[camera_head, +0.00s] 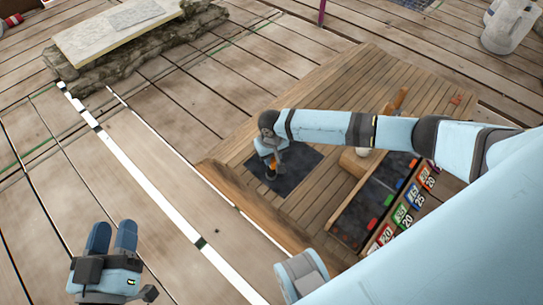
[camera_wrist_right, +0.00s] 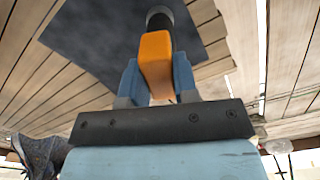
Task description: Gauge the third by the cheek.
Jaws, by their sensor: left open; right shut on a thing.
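My right gripper (camera_head: 270,158) reaches over a dark square mat (camera_head: 297,172) on the wooden table. It is shut on an orange block (camera_wrist_right: 156,62), which also shows small between the fingers in the head view (camera_head: 272,163). A dark round piece (camera_wrist_right: 160,17) is at the block's far end in the wrist view; I cannot tell whether they are joined or only touching. My left gripper (camera_head: 111,232) is open and empty at the lower left, away from the table.
A long dark tray (camera_head: 352,222) with small coloured pieces lies along the table, beside several numbered cards (camera_head: 401,216). A wooden cylinder (camera_head: 353,163) lies near my right arm. A pale slab (camera_head: 115,30) rests on stone at upper left. A pale jug (camera_head: 508,27) stands upper right.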

